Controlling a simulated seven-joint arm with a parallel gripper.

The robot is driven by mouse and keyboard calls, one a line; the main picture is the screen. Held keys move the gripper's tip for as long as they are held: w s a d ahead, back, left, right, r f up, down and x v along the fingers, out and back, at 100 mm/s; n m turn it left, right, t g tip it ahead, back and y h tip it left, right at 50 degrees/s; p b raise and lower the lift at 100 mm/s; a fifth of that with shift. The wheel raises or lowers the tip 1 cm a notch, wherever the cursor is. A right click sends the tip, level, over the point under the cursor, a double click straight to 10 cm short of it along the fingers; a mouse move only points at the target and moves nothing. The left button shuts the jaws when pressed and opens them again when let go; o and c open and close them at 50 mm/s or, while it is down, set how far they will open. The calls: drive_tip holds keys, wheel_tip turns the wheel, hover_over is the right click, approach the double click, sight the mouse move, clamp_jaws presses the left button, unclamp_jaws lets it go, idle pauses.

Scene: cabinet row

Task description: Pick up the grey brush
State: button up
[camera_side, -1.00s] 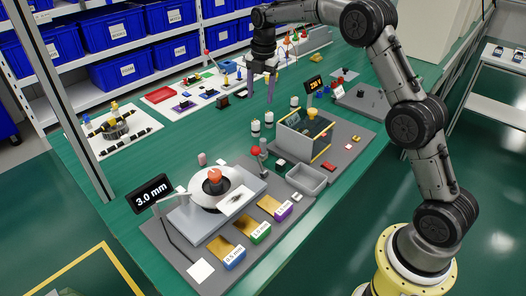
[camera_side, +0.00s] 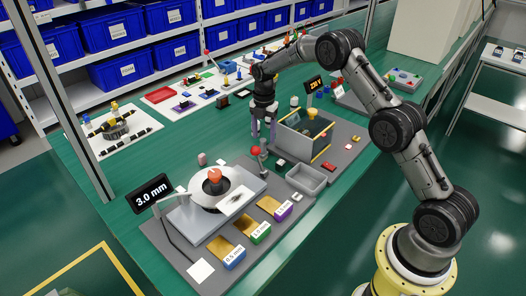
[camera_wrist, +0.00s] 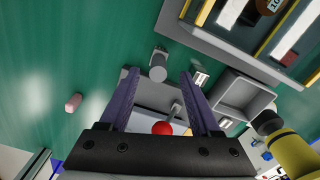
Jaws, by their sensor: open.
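A grey piece with a rounded end (camera_wrist: 158,66) lies ahead of my fingertips in the wrist view; it may be the grey brush, but I cannot tell for sure. In the side view a small grey upright piece (camera_side: 263,146) stands by the red ball, close to my gripper (camera_side: 264,131). My gripper (camera_wrist: 158,75) also shows in the wrist view, with its two purple fingers spread and nothing held between them. The red ball (camera_wrist: 162,128) shows between the fingers, farther down. Bristles are not visible.
A grey open tray (camera_wrist: 243,97) and a glass-sided box (camera_side: 305,133) stand right of the fingers. A pinkish cylinder (camera_wrist: 73,102) is to the left. A scale-like device (camera_side: 213,190) and labelled blocks (camera_side: 260,232) are nearer the front. Green table shows free at left.

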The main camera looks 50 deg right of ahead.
sight(263, 140)
wheel_tip(263, 140, down, 5)
drive_tip(key=shift+w+a+r, duration=0.1)
drive_tip(key=shift+r, duration=0.05)
clamp_jaws()
idle(0.4)
